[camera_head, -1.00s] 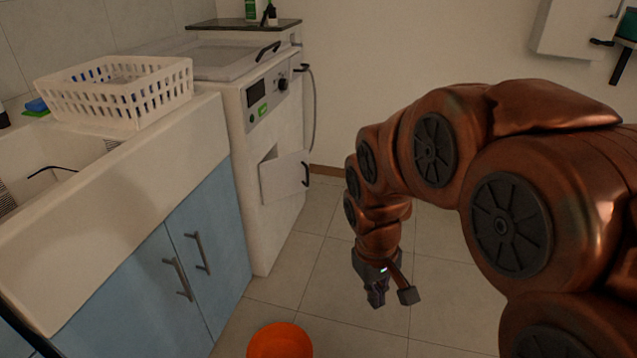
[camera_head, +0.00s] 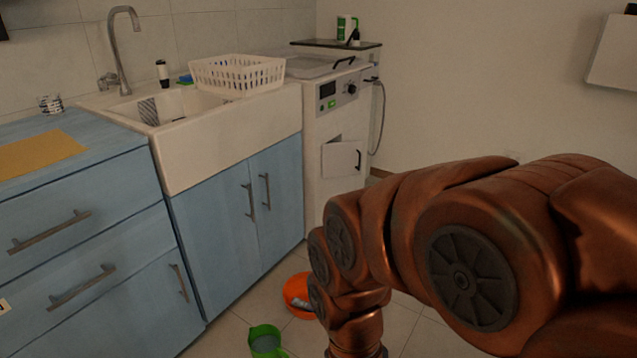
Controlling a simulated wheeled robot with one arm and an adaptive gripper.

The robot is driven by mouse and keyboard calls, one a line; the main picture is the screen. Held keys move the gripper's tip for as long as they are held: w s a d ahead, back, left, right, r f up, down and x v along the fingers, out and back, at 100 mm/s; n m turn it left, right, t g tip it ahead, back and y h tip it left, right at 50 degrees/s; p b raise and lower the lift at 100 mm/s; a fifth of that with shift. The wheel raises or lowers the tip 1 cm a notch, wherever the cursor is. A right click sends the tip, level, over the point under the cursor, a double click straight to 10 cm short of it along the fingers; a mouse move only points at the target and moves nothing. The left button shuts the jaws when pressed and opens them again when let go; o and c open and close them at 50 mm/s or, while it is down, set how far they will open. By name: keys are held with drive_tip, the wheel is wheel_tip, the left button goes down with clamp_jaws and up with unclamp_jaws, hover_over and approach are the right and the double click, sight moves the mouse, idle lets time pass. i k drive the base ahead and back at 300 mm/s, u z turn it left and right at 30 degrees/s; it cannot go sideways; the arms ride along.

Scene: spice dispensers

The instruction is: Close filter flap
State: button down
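The filter flap (camera_head: 343,160) is a white panel with a dark handle, low on the front of the white machine (camera_head: 321,120). It stands open, swung out from the front, with a shadowed gap at its upper left. My copper arm reaches in from the right, and its wrist runs out of the bottom edge of the picture. My gripper is out of view, so its fingers cannot be seen. The visible arm is in front of and below the flap in the picture, and I see no contact with the flap.
An orange bucket (camera_head: 295,290) and a green bucket (camera_head: 266,340) stand on the floor left of my arm. Blue cabinets (camera_head: 240,200) with metal handles and a white sink (camera_head: 225,140) line the left. A hose (camera_head: 381,120) hangs right of the machine.

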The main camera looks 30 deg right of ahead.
sight(344, 158)
drive_tip(key=z, duration=1.25)
drive_tip(key=i, duration=1.4)
drive_tip(key=u, duration=0.8)
drive_tip(key=i, duration=0.4)
drive_tip(key=u, duration=0.4)
